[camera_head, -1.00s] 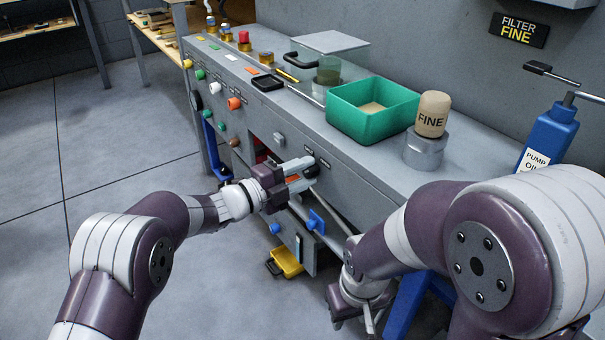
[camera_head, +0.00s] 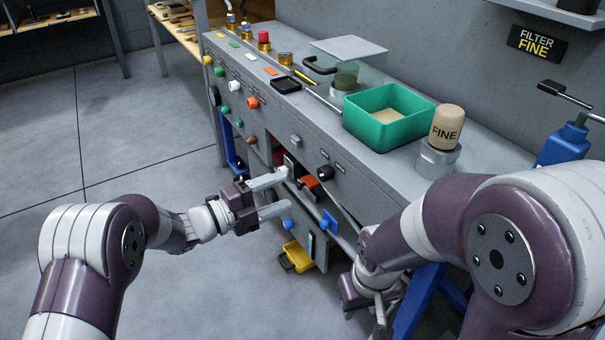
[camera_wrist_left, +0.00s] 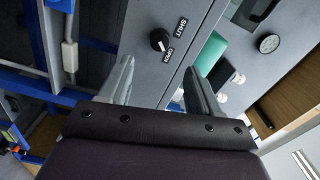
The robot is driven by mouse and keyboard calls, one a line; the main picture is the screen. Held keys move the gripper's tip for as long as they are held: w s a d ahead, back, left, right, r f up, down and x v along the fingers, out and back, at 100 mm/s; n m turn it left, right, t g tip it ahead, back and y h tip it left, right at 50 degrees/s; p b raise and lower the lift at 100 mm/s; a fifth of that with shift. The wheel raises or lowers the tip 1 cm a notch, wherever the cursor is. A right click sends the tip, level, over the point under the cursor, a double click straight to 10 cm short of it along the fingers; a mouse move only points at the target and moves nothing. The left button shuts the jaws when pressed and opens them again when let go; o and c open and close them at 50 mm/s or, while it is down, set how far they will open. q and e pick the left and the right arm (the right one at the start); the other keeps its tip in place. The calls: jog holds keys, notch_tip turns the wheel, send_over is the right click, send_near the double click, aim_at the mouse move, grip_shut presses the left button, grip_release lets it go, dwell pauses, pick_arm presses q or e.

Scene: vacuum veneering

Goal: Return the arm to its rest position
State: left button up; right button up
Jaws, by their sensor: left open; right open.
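My left gripper (camera_head: 279,195) is open and empty in front of the grey bench's front panel, close to an orange-red part (camera_head: 309,183) and a black knob (camera_head: 325,173). Its two grey fingers also show in the left wrist view (camera_wrist_left: 158,88), spread apart, with a black knob (camera_wrist_left: 159,40) on the panel beyond and between them. My right gripper (camera_head: 381,306) is low at the bottom centre of the head view, partly hidden by my right arm, with its fingers hard to make out.
The grey bench (camera_head: 395,205) carries a green open box (camera_head: 372,138), a FINE filter (camera_head: 447,124) on a metal base and a clear-lidded chamber (camera_head: 345,50). A yellow tray (camera_head: 297,256) sits low by the bench. A blue pump oil bottle (camera_head: 563,146) stands at right. Floor at left is clear.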

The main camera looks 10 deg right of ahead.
pick_arm(q)
jog(key=shift+v, duration=1.2)
